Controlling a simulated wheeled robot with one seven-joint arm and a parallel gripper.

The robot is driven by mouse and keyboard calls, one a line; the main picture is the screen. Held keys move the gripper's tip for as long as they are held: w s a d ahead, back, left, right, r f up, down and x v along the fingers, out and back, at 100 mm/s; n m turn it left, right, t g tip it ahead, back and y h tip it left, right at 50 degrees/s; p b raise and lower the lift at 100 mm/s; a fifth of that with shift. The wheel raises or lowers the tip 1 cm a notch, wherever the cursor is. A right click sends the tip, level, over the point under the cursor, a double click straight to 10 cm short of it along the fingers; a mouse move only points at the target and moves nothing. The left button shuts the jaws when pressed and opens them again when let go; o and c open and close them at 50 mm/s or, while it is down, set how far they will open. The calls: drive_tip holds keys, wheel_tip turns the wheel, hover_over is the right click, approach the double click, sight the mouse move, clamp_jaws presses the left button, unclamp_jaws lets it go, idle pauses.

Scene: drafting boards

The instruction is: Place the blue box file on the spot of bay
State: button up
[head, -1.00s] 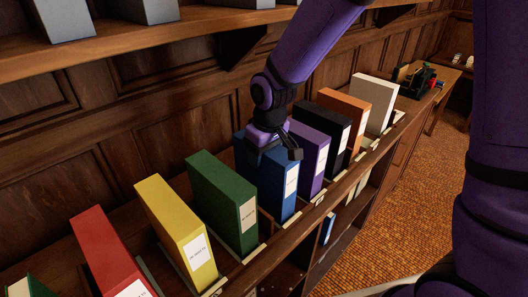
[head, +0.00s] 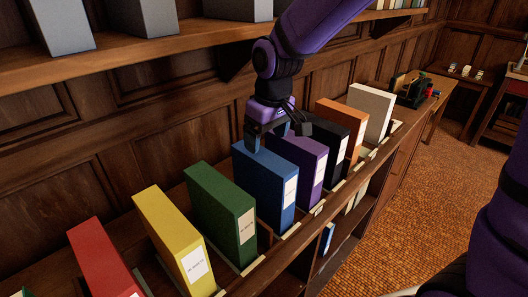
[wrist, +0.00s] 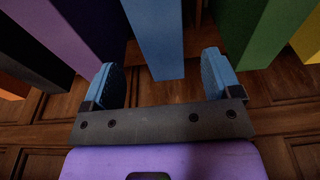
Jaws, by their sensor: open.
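The blue box file (head: 265,178) stands upright in the row on the wooden shelf, between the green file (head: 220,205) and the purple file (head: 302,165). Its white label faces the front. My gripper (head: 278,133) is open above the rear top of the blue file, pointing down. In the wrist view, the blue file (wrist: 157,35) lies between the two blue-padded fingertips (wrist: 160,82), with visible gaps on both sides. It does not appear to be held. I cannot tell which bay is meant; low pale rails edge the bays.
Yellow (head: 172,235) and red (head: 103,262) files stand at left; black (head: 335,142), orange (head: 343,122) and white (head: 371,110) files stand at right. An upper shelf (head: 130,62) with grey files runs along the panelled wall. Floor (head: 420,215) is open at right.

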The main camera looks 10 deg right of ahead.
drive_tip(key=shift+s+d+r, duration=0.1)
drive_tip(key=shift+r, duration=0.75)
drive_tip(key=shift+s+d+r, duration=0.1)
drive_tip(key=shift+r, duration=0.7)
drive_tip(key=shift+s+d+r, duration=0.1)
drive_tip(key=shift+d+r, duration=0.1)
drive_tip(key=shift+r, duration=0.05)
drive_tip(key=s+d+r+m+t, duration=0.2)
drive_tip(key=s+d+r+m, duration=0.1)
drive_tip(key=s+d, duration=0.6)
drive_tip(key=s+d+r+m+t+h, duration=0.1)
drive_tip(key=s+d+r+m, duration=0.2)
drive_tip(key=s+d+r, duration=0.3)
drive_tip(key=s+d, duration=0.3)
drive_tip(key=s, duration=0.2)
drive_tip(key=shift+d+r+m+t, duration=0.2)
drive_tip(key=shift+d+m+t, duration=0.05)
drive_tip(key=shift+m+t, duration=0.15)
